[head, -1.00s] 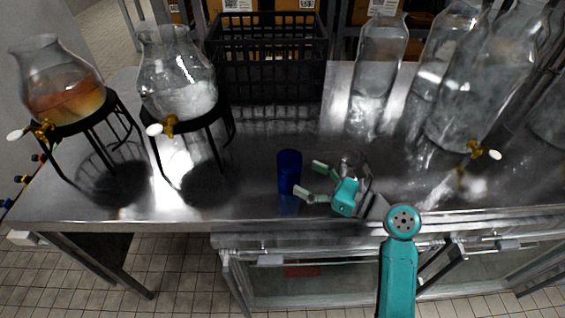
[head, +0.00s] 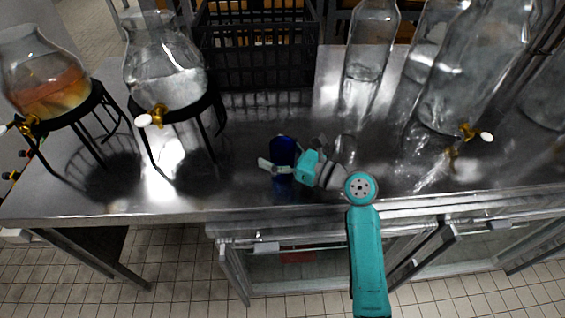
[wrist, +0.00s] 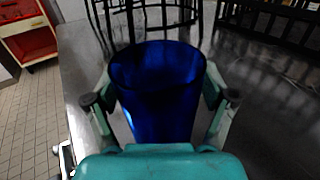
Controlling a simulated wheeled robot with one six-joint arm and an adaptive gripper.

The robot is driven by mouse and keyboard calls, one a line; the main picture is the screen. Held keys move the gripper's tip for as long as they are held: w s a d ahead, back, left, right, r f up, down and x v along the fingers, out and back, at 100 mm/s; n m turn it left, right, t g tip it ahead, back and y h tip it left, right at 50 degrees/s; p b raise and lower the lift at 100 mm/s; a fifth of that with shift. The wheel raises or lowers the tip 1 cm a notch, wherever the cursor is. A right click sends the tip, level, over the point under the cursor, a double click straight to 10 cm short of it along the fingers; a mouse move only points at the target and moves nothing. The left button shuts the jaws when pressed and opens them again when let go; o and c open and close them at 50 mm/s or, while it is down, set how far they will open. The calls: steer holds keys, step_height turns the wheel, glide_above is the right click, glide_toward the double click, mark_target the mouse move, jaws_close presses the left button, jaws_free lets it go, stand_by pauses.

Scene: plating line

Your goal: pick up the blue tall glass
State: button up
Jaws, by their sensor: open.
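The blue tall glass (head: 283,146) stands upright on the steel table, near its front edge. In the wrist view the blue glass (wrist: 158,90) fills the middle, with its open rim towards the camera. My gripper (head: 272,165) is around the glass in the head view, coming from the right. In the wrist view my gripper (wrist: 160,100) has one finger on each side of the glass, with small gaps showing, so it is open. The lower part of the glass is partly hidden by my gripper in both views.
Two glass dispensers on black stands, one with orange liquid (head: 48,92) and one clear (head: 165,75), stand at left. A black crate (head: 257,45) is behind. Clear bottles (head: 368,60) and a large tapped jar (head: 470,75) stand at right. The table (head: 260,195) is bare around the glass.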

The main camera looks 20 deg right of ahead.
steer(key=c, duration=1.3)
steer(key=shift+r, duration=0.1)
